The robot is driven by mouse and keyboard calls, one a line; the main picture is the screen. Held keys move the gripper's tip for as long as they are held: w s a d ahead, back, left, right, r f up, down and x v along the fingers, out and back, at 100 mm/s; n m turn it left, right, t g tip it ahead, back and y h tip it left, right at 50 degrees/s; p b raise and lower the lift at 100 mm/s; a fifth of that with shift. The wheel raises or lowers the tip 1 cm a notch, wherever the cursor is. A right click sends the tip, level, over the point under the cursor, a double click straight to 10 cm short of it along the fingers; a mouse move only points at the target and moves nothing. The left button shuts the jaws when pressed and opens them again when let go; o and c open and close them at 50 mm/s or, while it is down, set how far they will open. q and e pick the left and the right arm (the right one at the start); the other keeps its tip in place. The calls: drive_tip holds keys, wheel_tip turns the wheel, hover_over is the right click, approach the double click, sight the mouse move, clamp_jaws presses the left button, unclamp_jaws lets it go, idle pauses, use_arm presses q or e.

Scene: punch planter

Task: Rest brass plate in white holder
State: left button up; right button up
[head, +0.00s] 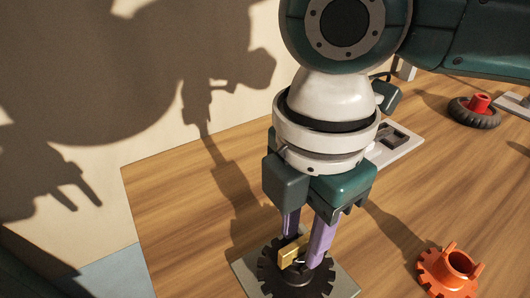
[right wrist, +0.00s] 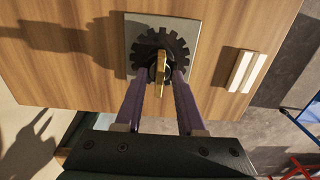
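The brass plate (head: 294,252) stands upright in the middle of a dark toothed disc (head: 268,272) on a grey square base (head: 346,284). In the right wrist view the brass plate (right wrist: 161,66) appears edge-on between my purple fingertips. My right gripper (head: 305,250) points down around the plate, and its fingertips (right wrist: 163,74) look apart from it on both sides, so it appears open. A white holder (right wrist: 234,72), a block with two pale bars and a slot between them, lies on the table at the right of the wrist view. My left gripper is not in view.
An orange notched part (head: 450,272) stands at the lower right. A grey tray with dark recesses (head: 398,146) lies behind my right gripper. A black wheel with a red hub (head: 475,110) is at the back right. Bare wood (head: 185,215) lies to the left.

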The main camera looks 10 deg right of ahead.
clamp_jaws()
idle(1.1)
